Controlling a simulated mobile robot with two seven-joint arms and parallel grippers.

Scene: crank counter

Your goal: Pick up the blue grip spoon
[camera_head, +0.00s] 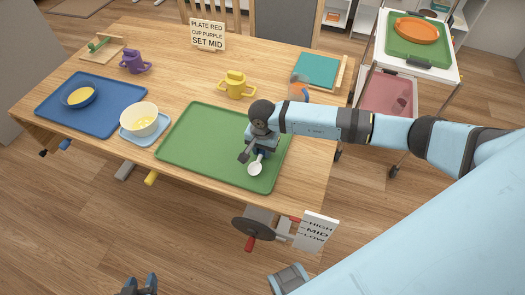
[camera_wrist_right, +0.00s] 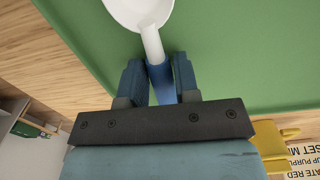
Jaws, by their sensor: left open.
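The blue grip spoon (camera_head: 255,170) is at the front right part of the green tray (camera_head: 190,140), its white bowl toward the front edge. In the head view my right gripper (camera_head: 254,155) is over its handle and hides most of the grip. In the right wrist view the spoon's blue grip (camera_wrist_right: 160,78) lies between the two fingers of my right gripper (camera_wrist_right: 159,68), with little or no gap on either side. I cannot tell whether they press on it. My left gripper (camera_head: 140,286) is open at the bottom edge of the head view, away from the table.
A white bowl (camera_head: 140,119) on a light blue mat and a blue tray (camera_head: 110,118) with a small bowl stand left. A yellow cup (camera_head: 236,84) and a purple cup (camera_head: 135,62) stand behind. A crank (camera_head: 252,226) and HIGH-MID-LOW sign (camera_head: 316,232) are at the front edge.

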